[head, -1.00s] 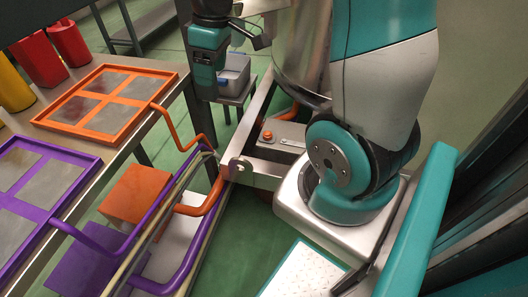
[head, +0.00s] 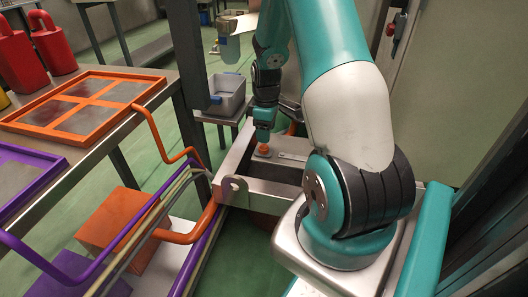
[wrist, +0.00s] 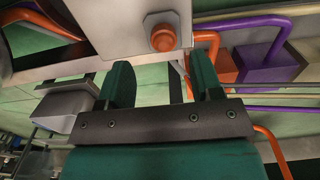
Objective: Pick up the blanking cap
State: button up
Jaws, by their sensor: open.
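The blanking cap is a small orange cap (head: 263,150) on the grey metal plate of a frame, in the middle of the head view. In the wrist view the orange cap (wrist: 163,38) sits near the top centre, with a hexagonal base under a round top. My gripper (head: 263,138) is open and points down just above the cap in the head view. In the wrist view its two dark green fingers stand apart with nothing between them, and the cap lies ahead of the gap between their tips.
A metal frame (head: 235,190) surrounds the cap's plate. A grey bin (head: 228,94) stands on a small stand behind left. Orange and purple framed trays (head: 85,104) lie on the left bench. Orange and purple pipes (head: 182,237) run close to the frame.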

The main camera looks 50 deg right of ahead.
aim_at(264, 145)
jog(key=f, duration=0.2)
jog(key=f+b, duration=0.1)
jog(key=f, duration=0.3)
jog(key=shift+w+a+b, duration=0.25)
jog(key=shift+a+b, duration=0.05)
jog(key=shift+b, duration=0.1)
jog(key=c, duration=0.9)
